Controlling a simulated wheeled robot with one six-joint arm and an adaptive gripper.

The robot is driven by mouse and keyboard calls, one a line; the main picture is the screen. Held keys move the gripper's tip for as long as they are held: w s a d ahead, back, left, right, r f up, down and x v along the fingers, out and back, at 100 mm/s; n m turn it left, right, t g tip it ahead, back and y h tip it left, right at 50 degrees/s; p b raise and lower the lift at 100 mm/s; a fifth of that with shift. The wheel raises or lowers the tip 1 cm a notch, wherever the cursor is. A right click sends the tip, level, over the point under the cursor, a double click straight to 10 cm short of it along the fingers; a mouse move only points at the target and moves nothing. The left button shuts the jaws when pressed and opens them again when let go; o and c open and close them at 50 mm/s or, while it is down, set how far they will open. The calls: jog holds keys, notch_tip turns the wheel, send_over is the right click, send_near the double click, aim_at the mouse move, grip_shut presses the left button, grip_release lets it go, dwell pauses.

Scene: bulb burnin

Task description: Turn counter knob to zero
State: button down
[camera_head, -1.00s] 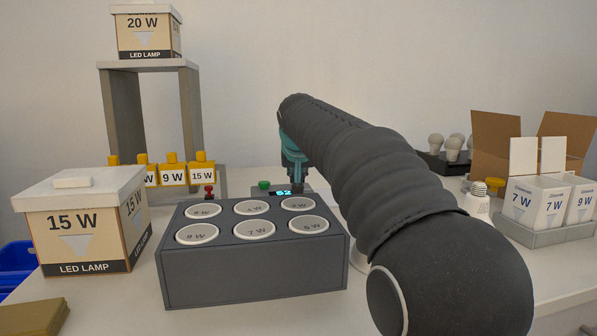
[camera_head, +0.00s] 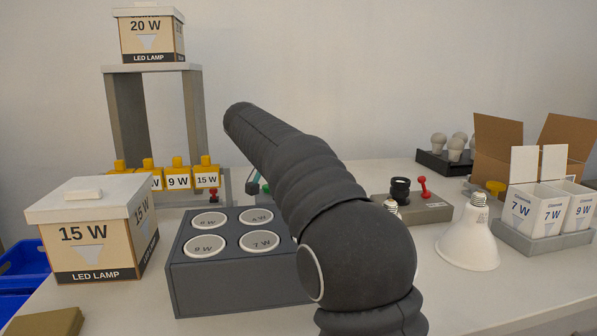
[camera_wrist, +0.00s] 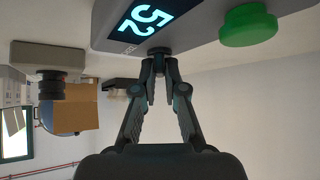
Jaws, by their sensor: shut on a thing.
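In the wrist view, my gripper (camera_wrist: 158,62) has its two fingertips closed on a small dark knob (camera_wrist: 158,50) on the underside of the grey counter unit as pictured. In the head view my arm hides the knob, the display and most of the gripper.
A dark box with round lamp wells (camera_head: 235,280) stands in front, partly behind my arm. A 15 W carton (camera_head: 95,235) is at left. A white reflector lamp (camera_head: 470,240) and a grey unit with a red lever (camera_head: 423,188) are at right.

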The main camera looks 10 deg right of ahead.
jog(key=shift+w+f+m+g+h+p, duration=0.15)
jog(key=shift+m+g+h+p, duration=0.5)
jog(key=shift+m, duration=0.65)
jog(key=shift+g, duration=0.35)
jog(key=c, duration=1.2)
grip_release()
jog(key=shift+d, duration=0.1)
jog(key=shift+c, duration=0.2)
jog(key=v, duration=1.2)
